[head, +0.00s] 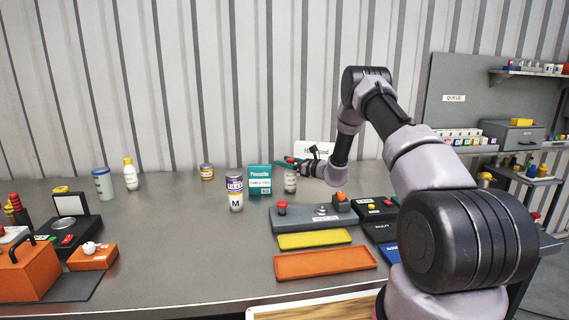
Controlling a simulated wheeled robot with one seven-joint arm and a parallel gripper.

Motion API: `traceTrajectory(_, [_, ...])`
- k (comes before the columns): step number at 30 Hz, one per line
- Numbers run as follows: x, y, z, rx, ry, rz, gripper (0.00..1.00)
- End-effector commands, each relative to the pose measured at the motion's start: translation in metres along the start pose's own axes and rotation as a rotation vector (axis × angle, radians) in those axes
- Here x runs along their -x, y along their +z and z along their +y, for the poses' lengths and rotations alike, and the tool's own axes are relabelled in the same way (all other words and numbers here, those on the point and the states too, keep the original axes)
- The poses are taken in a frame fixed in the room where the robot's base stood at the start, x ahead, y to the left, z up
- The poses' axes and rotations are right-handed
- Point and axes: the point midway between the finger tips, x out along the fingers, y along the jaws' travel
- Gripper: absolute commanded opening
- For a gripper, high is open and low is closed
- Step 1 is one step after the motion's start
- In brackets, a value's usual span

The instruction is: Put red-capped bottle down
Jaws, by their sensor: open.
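My gripper (292,163) is at the back middle of the bench, at the end of my arm reaching in from the right. It is open, with its fingers at the top of a small pale bottle (290,183). The bottle stands upright on the grey bench (190,235), just right of a teal box. My gripper covers the bottle's top; a little red shows there, but I cannot tell whether it is a cap. I cannot tell whether the fingers touch the bottle.
The teal box (260,177) and a purple-and-white jar marked M (235,190) stand left of the bottle. A button panel (312,217), yellow tray (314,239) and orange tray (325,263) lie in front. A white sign (315,149) is behind. The bench's left middle is clear.

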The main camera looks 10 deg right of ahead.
Motion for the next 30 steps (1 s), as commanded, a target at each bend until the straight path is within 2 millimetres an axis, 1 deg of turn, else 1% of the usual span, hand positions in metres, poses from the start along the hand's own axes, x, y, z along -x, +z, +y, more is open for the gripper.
traceTrajectory(1, [0.010, -0.001, -0.002, -0.003, -0.005, 0.002, 0.71])
traceTrajectory(5, [0.036, 0.000, -0.002, -0.003, -0.006, 0.001, 0.71])
traceTrajectory(9, [0.068, 0.000, -0.002, -0.004, -0.006, 0.001, 0.71])
traceTrajectory(12, [0.087, 0.000, -0.002, -0.003, -0.005, 0.000, 0.71])
traceTrajectory(15, [0.101, -0.001, -0.001, -0.002, -0.005, 0.001, 0.71])
traceTrajectory(20, [0.112, 0.003, 0.001, 0.004, 0.004, 0.001, 0.71])
traceTrajectory(23, [0.110, 0.024, 0.012, 0.042, 0.049, 0.012, 0.71])
traceTrajectory(25, [0.107, 0.050, 0.030, 0.094, 0.113, 0.031, 0.71])
traceTrajectory(26, [0.107, 0.063, 0.039, 0.125, 0.146, 0.043, 0.71])
traceTrajectory(27, [0.107, 0.082, 0.054, 0.170, 0.196, 0.060, 0.71])
traceTrajectory(29, [0.110, 0.111, 0.079, 0.246, 0.274, 0.092, 0.71])
traceTrajectory(30, [0.113, 0.128, 0.096, 0.299, 0.326, 0.116, 0.71])
